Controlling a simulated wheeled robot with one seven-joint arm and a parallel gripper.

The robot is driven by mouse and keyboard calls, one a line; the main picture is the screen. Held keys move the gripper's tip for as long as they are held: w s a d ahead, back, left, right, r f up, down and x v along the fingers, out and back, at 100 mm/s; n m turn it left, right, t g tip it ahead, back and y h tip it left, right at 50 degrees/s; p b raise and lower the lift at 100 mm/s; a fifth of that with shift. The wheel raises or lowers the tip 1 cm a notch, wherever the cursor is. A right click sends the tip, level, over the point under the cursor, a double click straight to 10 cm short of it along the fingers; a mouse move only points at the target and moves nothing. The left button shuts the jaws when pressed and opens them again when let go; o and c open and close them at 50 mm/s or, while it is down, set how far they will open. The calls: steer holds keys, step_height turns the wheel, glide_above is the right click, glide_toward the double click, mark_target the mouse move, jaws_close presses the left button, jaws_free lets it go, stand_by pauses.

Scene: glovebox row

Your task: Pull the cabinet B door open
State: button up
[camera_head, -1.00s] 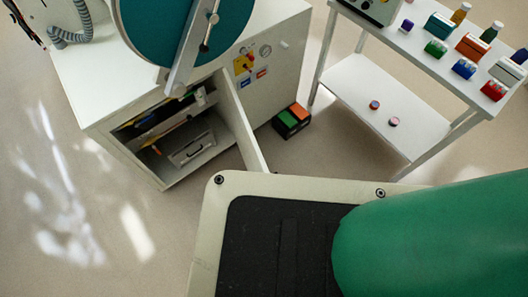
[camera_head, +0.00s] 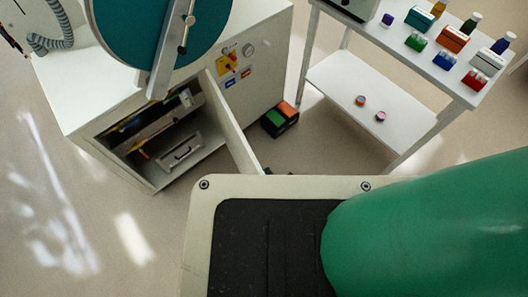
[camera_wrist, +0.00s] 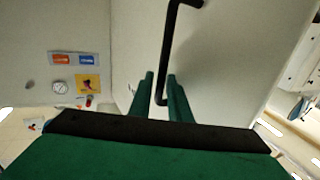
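In the head view the cabinet (camera_head: 80,112) under the round teal glovebox front stands at upper left. Its door (camera_head: 228,125) stands open, swung outward toward my base. The door's outer end is close to my base's edge. No label B is readable. In the wrist view the door panel (camera_wrist: 225,60) fills the middle, with a black bar handle (camera_wrist: 168,45). My gripper (camera_wrist: 161,76) has its two green fingers apart, one on each side of the handle's lower end. A gap shows on the left; contact on the right cannot be told. The head view does not show the gripper.
Inside the cabinet are shelves and a grey case (camera_head: 182,150). A black box with green and orange tops (camera_head: 280,118) sits on the floor right of the door. A white shelf table (camera_head: 350,95) with bottles and small boxes stands at right. Floor at left is clear.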

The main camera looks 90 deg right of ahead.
steer(key=v, duration=1)
steer(key=shift+s+a, duration=0.2)
steer(key=shift+s, duration=0.15)
steer(key=shift+c, duration=0.7)
